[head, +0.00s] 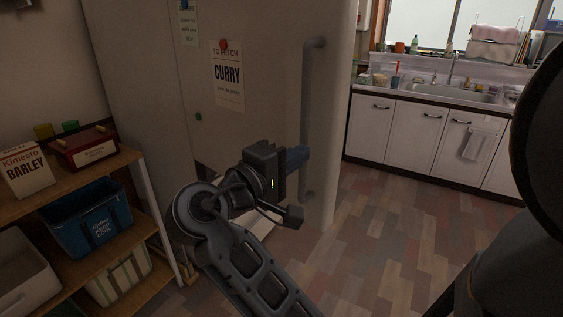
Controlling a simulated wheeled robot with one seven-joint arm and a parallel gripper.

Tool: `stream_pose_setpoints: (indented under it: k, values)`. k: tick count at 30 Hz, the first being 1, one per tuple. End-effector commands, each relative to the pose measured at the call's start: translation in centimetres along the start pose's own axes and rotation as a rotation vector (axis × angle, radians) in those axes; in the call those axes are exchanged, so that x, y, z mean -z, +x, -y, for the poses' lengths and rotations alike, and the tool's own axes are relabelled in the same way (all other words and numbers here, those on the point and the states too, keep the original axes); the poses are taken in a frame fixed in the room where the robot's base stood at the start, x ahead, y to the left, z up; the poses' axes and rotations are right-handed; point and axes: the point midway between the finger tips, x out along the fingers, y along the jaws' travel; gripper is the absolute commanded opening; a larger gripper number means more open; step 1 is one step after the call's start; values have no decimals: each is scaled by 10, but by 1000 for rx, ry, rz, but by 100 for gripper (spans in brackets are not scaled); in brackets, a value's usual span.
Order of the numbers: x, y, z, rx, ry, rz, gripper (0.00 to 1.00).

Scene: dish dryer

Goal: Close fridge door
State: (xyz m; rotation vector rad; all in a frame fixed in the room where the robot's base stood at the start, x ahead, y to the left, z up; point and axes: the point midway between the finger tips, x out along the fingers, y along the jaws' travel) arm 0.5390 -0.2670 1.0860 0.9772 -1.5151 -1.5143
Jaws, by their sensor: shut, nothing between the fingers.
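The fridge door (265,125) is a large pale panel in the middle of the head view, with a long vertical handle (309,110) near its right edge. Paper notes and small magnets are on its face. My gripper (298,158) is in front of the door's lower part, close to the handle and pointing right. Its fingers are shut and empty. I cannot tell whether it touches the door or the handle. The gripper and arm hide part of the door's lower area and handle. How far the door stands open is hard to tell.
A wooden shelf (125,160) with a barley box (25,172), a red box (90,147) and bins stands at the left. Sink cabinets (415,135) line the back right. Tiled floor (390,235) between is clear. A dark part of my body fills the right edge.

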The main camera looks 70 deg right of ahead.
Motion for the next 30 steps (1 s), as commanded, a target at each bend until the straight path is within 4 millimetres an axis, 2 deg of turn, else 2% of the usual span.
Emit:
stream_pose_setpoints:
  k: [1,6,12,17,30]
  values:
    - [-2,11,0,1,-1,5,0]
    - [-1,42,-1,1,-1,4,0]
    - [0,65,0,1,0,2,0]
    - [0,72,0,1,0,-2,0]
    - [0,74,0,1,0,-5,0]
